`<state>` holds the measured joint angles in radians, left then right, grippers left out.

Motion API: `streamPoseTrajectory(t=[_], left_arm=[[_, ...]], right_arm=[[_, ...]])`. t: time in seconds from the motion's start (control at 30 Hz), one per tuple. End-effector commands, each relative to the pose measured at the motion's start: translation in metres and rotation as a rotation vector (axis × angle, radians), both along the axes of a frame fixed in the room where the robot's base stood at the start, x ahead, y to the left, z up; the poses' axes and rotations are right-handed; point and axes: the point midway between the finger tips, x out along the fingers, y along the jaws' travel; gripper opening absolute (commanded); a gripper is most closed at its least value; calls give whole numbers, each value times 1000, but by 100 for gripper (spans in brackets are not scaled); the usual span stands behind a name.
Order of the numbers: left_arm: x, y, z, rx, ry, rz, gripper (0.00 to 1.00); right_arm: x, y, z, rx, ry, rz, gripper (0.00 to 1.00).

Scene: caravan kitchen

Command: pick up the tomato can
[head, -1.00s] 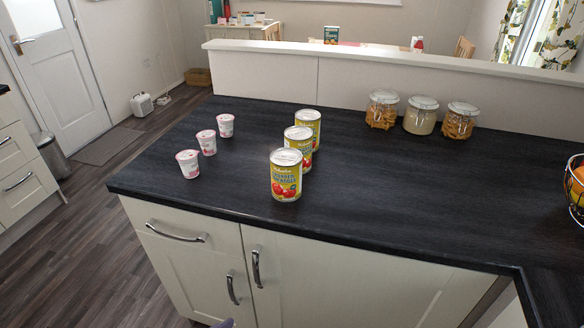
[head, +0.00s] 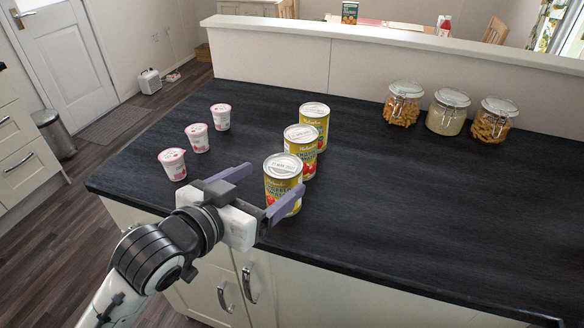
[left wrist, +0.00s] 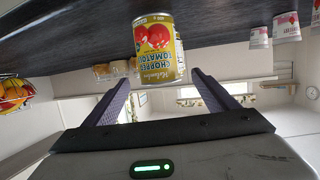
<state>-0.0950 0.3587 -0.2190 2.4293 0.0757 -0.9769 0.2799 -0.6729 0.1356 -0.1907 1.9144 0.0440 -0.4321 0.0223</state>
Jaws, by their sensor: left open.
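Three yellow tomato cans stand upright in a row on the dark worktop: the nearest can (head: 276,184), the middle can (head: 300,150) and the far can (head: 315,117). My left gripper (head: 272,179) is open and empty at the nearest can; one finger covers part of its lower front in the head view. In the left wrist view, which is upside down, a can labelled chopped tomatoes (left wrist: 158,50) shows beyond the fingertips, roughly between them. I see no contact. My right gripper is not in view.
Three pink-and-white yogurt pots (head: 197,138) stand left of the cans. Three glass jars (head: 447,112) stand at the back right by a low wall (head: 400,52). The worktop right of the cans is clear. A fruit basket (left wrist: 15,95) shows in the left wrist view.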

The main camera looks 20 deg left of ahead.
Motion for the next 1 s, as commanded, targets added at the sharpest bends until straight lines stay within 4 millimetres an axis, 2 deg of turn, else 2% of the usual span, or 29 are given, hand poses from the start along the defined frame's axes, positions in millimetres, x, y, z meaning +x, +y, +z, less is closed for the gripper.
streamPoseTrajectory(t=[0.2,0.33,0.47,0.7,0.83,1.0], left_arm=[[30,-7,-8,-1,0,1,80],[43,-10,-13,0,-1,0,80],[51,-12,-15,0,0,0,80],[84,-20,-22,0,0,0,80],[94,-22,-26,-1,0,-1,80],[95,-22,-27,-1,-1,-1,80]], right_arm=[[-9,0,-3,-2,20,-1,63],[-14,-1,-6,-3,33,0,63],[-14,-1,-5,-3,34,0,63],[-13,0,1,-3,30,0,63],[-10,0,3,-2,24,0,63],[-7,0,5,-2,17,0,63]])
